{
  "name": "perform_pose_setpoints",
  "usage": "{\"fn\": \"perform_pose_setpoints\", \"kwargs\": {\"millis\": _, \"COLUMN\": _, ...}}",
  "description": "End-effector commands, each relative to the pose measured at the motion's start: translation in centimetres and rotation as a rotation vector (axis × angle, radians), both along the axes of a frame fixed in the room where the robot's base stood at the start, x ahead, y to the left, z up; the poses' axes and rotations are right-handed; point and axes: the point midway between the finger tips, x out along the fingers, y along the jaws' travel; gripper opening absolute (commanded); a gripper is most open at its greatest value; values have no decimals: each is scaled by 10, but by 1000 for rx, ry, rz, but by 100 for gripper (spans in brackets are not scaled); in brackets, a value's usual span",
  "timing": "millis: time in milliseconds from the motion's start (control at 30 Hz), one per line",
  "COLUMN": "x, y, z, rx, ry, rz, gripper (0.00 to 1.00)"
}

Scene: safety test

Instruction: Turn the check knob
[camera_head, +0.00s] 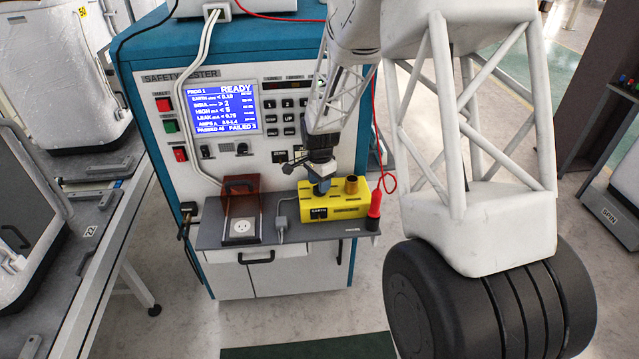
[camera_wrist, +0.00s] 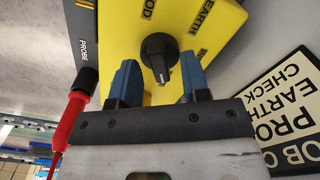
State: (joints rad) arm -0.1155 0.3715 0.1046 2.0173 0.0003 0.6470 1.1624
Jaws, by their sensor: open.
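The check knob (camera_wrist: 157,54) is a black pointer knob with a light mark on a yellow box (camera_wrist: 205,40), with black printed labels around it, one reading EARTH. The yellow box (camera_head: 345,208) also shows in the head view, on the grey shelf of the tester; there I cannot make out the knob behind my gripper. My gripper (camera_wrist: 161,80) has two blue fingers, spread apart, one to each side of the knob's lower end in the wrist view. A gap shows between each finger and the knob. In the head view my gripper (camera_head: 321,184) points down over the box.
A red probe (camera_head: 374,204) stands at the shelf's right end; it also shows in the wrist view (camera_wrist: 72,115). A brass-coloured cylinder (camera_head: 351,184) rises from the box. A socket (camera_head: 241,227) with a raised brown cover (camera_head: 240,190) is left. The tester screen (camera_head: 218,108) reads READY.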

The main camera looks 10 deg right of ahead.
Motion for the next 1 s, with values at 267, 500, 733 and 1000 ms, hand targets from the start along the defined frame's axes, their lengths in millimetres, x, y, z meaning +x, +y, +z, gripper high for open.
{"fn": "perform_pose_setpoints", "kwargs": {"millis": 267, "x": 0, "y": 0, "z": -5, "rx": 0, "ry": 0, "rz": 0, "gripper": 43}}
{"fn": "perform_pose_setpoints", "kwargs": {"millis": 500, "x": 0, "y": 0, "z": -5, "rx": 0, "ry": 0, "rz": 0, "gripper": 29}}
{"fn": "perform_pose_setpoints", "kwargs": {"millis": 733, "x": 0, "y": 0, "z": -5, "rx": 0, "ry": 0, "rz": 0, "gripper": 0}}
{"fn": "perform_pose_setpoints", "kwargs": {"millis": 1000, "x": 0, "y": 0, "z": -5, "rx": 0, "ry": 0, "rz": 17, "gripper": 0}}
